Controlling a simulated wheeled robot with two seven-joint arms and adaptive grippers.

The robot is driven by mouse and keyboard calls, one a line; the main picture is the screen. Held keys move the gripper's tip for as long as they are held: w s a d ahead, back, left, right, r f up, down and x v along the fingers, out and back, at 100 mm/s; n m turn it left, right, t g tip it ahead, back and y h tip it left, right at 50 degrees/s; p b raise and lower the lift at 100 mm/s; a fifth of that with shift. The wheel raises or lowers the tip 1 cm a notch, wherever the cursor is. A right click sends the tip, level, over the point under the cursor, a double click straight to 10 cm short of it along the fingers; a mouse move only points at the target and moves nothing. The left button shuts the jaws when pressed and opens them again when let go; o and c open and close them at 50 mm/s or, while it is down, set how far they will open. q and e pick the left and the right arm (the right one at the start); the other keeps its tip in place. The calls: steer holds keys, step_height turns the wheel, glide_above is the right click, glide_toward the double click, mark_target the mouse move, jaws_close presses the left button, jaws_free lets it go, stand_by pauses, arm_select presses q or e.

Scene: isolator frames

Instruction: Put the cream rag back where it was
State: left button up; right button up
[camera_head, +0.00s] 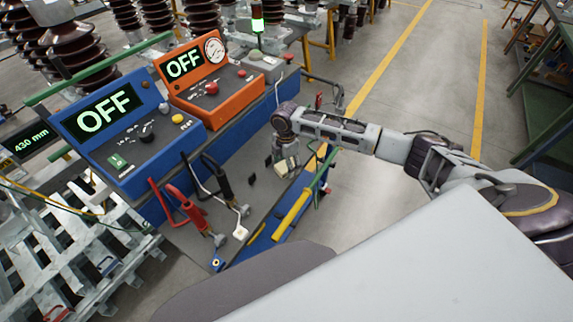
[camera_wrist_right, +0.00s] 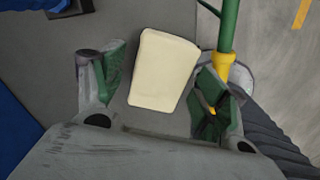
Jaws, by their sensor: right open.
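The cream rag (camera_wrist_right: 163,68) is a pale, folded block in the right wrist view. It lies over the grey bench top (camera_wrist_right: 120,22), between the fingers of my right gripper (camera_wrist_right: 157,92). The fingers are apart, with a gap showing on both sides of the rag. In the head view my right gripper (camera_head: 286,163) is low over the bench's right part and hides most of the rag. I cannot tell the exact height above the bench. My left gripper is not in view.
A yellow-and-green pole (camera_head: 292,214) runs along the bench's right edge, close beside my right gripper. Blue (camera_head: 128,135) and orange (camera_head: 207,85) control boxes, both reading OFF, stand behind.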

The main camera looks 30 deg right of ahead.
step_height(320, 180, up, 12)
steer(key=shift+w, duration=0.15)
stand_by(0.6)
